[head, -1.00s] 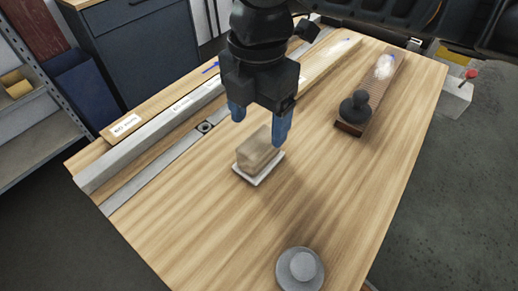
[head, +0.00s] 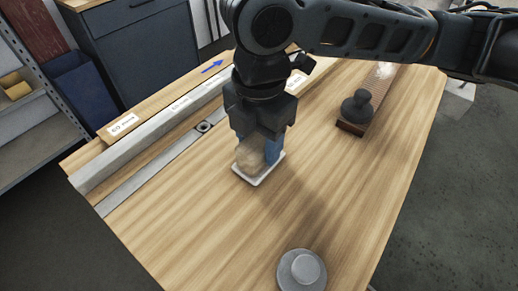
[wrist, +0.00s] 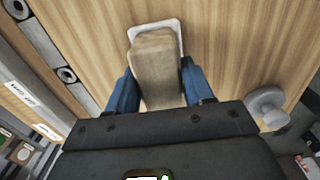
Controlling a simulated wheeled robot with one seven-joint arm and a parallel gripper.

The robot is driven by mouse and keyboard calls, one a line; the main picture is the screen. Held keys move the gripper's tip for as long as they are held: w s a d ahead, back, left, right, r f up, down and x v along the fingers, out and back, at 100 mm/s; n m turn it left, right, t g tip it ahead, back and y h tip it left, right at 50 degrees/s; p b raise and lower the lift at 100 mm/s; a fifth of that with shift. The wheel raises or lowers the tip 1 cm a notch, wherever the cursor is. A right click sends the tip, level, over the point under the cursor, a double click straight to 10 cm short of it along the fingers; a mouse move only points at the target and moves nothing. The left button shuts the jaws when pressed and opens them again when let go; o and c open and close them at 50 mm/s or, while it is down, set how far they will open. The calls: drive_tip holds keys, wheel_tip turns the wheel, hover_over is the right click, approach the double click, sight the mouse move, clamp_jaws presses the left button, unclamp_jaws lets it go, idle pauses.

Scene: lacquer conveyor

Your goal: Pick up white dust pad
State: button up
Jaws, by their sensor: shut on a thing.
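The white dust pad (head: 246,178) lies flat on the wooden table (head: 205,235), with a beige block-shaped handle (head: 249,155) on top. In the wrist view the handle (wrist: 157,65) stands between the blue fingers, and the pad's white rim (wrist: 180,38) shows beyond it. My gripper (head: 259,150) is lowered over the pad, shut on its handle from both sides. The fingers hide part of the handle. The pad appears to rest on the table, though a small gap below it cannot be ruled out.
A grey round weight (head: 301,270) stands at the front edge. A dark-knobbed wooden block (head: 357,110) is at the right. A long metal rail (head: 150,135) and a flat strip run along the left side. The table between them is clear.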

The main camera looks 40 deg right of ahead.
drive_tip(key=c, duration=0.5)
drive_tip(key=shift+r, duration=0.1)
drive_tip(key=shift+r, duration=0.55)
drive_tip(key=r, duration=0.1)
drive_tip(key=d+r+p, duration=0.1)
drive_tip(key=r, duration=0.1)
drive_tip(key=shift+r, duration=0.2)
drive_tip(key=d+r, duration=0.2)
drive_tip(key=d, duration=0.1)
drive_tip(key=d+r+p, duration=0.1)
drive_tip(key=d+r, duration=0.1)
drive_tip(key=d, duration=0.2)
drive_tip(key=d+r, duration=0.2)
drive_tip(key=d, duration=0.1)
drive_tip(key=shift+s+d+r, duration=0.15)
drive_tip(key=shift+s+d, duration=0.15)
drive_tip(key=shift+d, duration=0.05)
drive_tip(key=o, duration=0.5)
drive_tip(key=c, duration=0.4)
